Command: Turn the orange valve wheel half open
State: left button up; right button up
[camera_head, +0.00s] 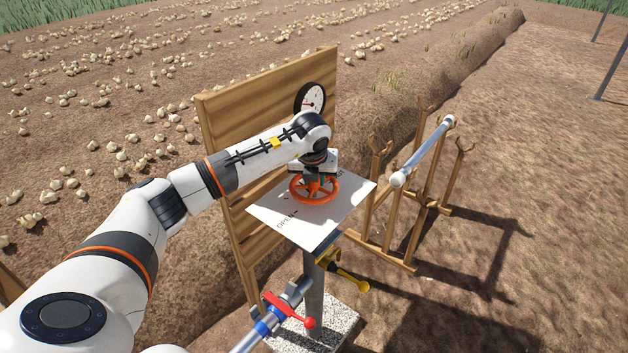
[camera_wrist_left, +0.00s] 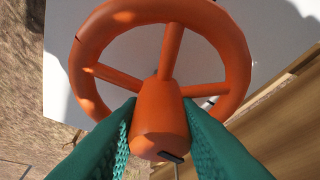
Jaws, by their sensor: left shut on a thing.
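The orange valve wheel (camera_head: 328,190) lies flat above a white plate (camera_head: 268,208) marked "OPEN" on a post. My left gripper (camera_head: 314,178) reaches down onto the wheel from above. In the left wrist view the wheel (camera_wrist_left: 88,45) shows its rim, spokes and raised hub. The green fingers of my left gripper (camera_wrist_left: 160,130) are closed on either side of the orange hub, touching it. A small dark mark sits on the hub's edge. The wheel's far side and part of the plate are hidden by the gripper in the head view. My right gripper is not in view.
A wooden board (camera_head: 222,110) with a round gauge (camera_head: 310,98) stands behind the plate. Below are pipes with a red handle (camera_head: 288,309) and a yellow handle (camera_head: 350,280). A wooden rack (camera_head: 385,252) holding a pale pipe (camera_head: 425,152) stands at right. Open soil lies beyond.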

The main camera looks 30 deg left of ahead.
pick_arm(q)
jog(key=shift+r+n+y+b, duration=0.1)
jog(key=shift+n+y+b, duration=0.2)
jog(key=shift+n, duration=0.8)
jog(key=o, duration=1)
jog(key=shift+g, duration=0.3)
jog(key=b+v, duration=0.1)
jog(key=v, duration=1.1)
